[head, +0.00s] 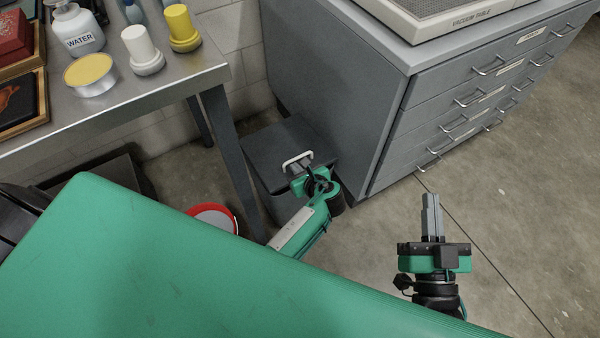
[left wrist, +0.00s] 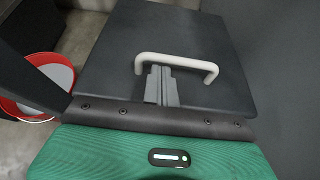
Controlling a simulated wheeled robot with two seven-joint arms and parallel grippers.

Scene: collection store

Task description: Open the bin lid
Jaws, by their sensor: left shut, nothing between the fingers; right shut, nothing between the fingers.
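The dark grey bin (head: 262,181) stands on the floor between the table and the drawer cabinet. Its flat lid (head: 272,146) lies shut on top and carries a pale bar handle (head: 297,158). In the left wrist view the lid (left wrist: 200,40) fills the middle, with the white handle (left wrist: 178,60) across it. My left gripper (head: 297,165) is shut and empty, its fingertips at the handle; in the left wrist view the fingers (left wrist: 160,82) reach just under the handle's left part. Whether they touch it I cannot tell. My right gripper (head: 431,200) is shut and empty over open floor.
A metal table (head: 150,90) at the left holds a water bottle (head: 78,30), jars and boxes. A grey drawer cabinet (head: 340,90) stands close to the bin's right. A red-rimmed bucket (head: 213,216) sits left of the bin. Floor at the right is clear.

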